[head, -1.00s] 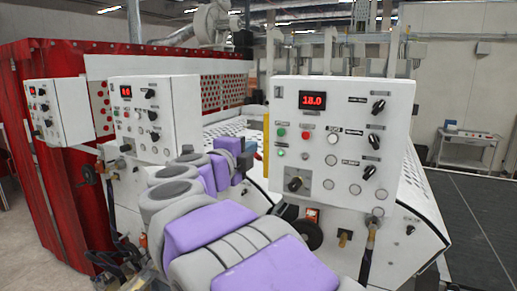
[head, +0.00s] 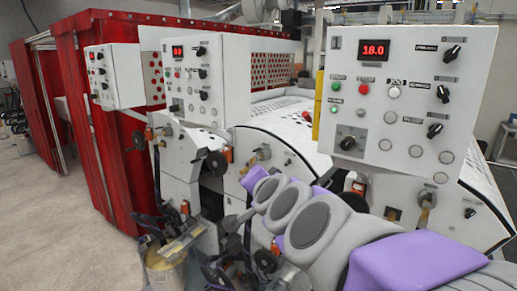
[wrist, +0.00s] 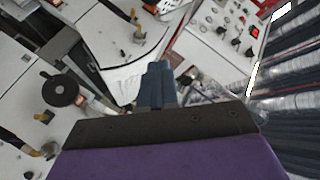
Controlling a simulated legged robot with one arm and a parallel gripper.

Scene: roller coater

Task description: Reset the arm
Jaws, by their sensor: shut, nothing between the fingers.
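My gripper shows in the wrist view (wrist: 158,85), with its dark blue fingers together and nothing between them. It points at the white machine fronts, apart from them as far as I can tell. In the head view my grey and purple arm reaches from the lower right toward the middle, in front of the machines. The gripper's tip is hard to make out there.
A white control panel (head: 400,100) with a red 18.0 display stands at the right. Two smaller panels (head: 205,80) (head: 113,77) stand to its left. Red curtains (head: 100,120) hang behind. A bucket (head: 172,270) stands below. Grey floor (head: 40,220) is open at the left.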

